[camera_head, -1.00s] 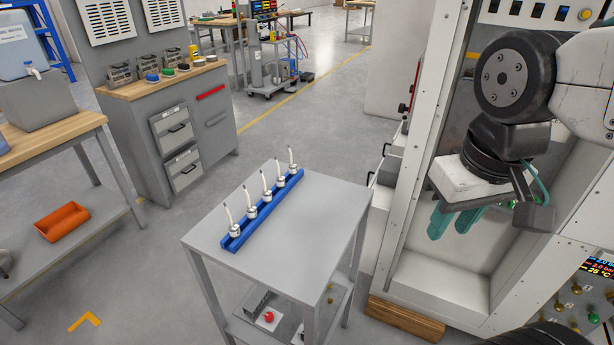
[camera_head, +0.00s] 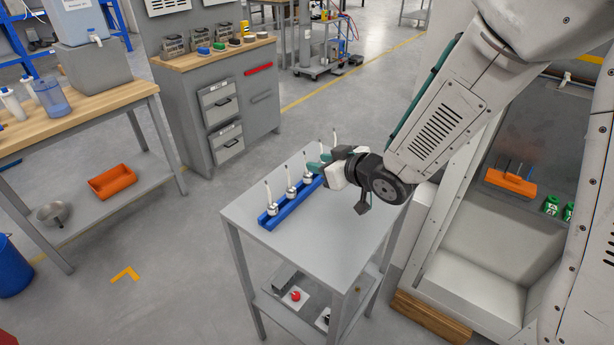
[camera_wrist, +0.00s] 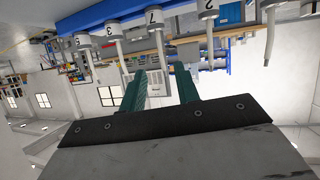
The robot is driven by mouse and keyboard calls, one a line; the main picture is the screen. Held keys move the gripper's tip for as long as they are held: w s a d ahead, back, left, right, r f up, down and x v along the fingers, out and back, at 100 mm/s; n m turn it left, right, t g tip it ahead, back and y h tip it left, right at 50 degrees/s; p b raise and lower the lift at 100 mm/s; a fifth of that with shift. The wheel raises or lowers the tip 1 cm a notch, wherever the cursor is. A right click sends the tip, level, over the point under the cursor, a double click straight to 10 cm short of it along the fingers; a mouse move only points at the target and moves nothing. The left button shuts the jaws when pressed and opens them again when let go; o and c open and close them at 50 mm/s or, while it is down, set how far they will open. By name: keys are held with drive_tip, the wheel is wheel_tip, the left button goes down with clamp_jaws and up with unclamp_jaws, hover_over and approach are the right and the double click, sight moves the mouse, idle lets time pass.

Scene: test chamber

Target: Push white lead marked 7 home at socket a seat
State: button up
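Several white leads with pale upright stalks stand in a row in a blue rack (camera_head: 291,206) on a grey cart. The white lead marked 7 (camera_wrist: 154,18) is the middle one; the wrist view shows the row upside down. It also shows in the head view (camera_head: 307,178). My gripper (camera_head: 319,163) is beside the rack, with its fingers near the middle leads. In the wrist view my gripper (camera_wrist: 160,84) is open, its two teal fingers apart. The stalk of lead 7 lines up with the gap between them; whether it touches either finger cannot be told. No socket marked a can be read.
The grey cart top (camera_head: 335,222) is clear in front of the rack. Lead 2 (camera_wrist: 209,14) and lead 3 (camera_wrist: 111,29) stand close on either side of lead 7. An orange block (camera_head: 510,182) with dark pins and green items (camera_head: 552,205) sit in the open chamber at right.

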sight(306, 161)
drive_tip(key=shift+w+a+f, duration=0.15)
drive_tip(key=shift+a+f, duration=0.05)
drive_tip(key=shift+a, duration=0.2)
drive_tip(key=x, duration=0.7)
drive_tip(key=shift+w, duration=0.2)
drive_tip(key=shift+r, duration=0.1)
clamp_jaws()
